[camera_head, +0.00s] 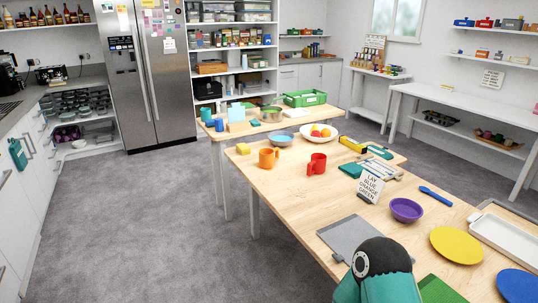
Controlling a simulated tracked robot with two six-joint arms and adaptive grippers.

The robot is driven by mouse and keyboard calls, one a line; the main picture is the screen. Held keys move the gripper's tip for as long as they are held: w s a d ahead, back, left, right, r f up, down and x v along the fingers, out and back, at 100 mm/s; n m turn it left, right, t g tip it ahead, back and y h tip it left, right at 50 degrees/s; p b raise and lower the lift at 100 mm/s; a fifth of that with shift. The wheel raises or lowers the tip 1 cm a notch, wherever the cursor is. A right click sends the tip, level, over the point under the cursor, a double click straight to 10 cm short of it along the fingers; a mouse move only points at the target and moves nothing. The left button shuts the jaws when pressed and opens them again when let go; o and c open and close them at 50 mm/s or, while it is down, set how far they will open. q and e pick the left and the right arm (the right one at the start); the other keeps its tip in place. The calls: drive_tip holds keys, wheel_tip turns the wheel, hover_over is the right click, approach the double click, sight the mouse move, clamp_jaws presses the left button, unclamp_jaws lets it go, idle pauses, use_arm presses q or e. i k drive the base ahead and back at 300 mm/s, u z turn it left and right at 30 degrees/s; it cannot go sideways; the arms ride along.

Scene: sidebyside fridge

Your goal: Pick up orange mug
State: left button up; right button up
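The orange mug (267,159) stands upright on the light wooden table (285,192), near its left edge and toward the far part. Its handle appears to point right. A teal and black part of my own body shows at the bottom, right of centre. Neither of my grippers is in view, and nothing touches the orange mug.

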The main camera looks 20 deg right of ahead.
sight(267, 159)
drive_tip(key=z, duration=0.15)
drive_tip(key=i, duration=2.85)
drive_tip(key=z, duration=0.1)
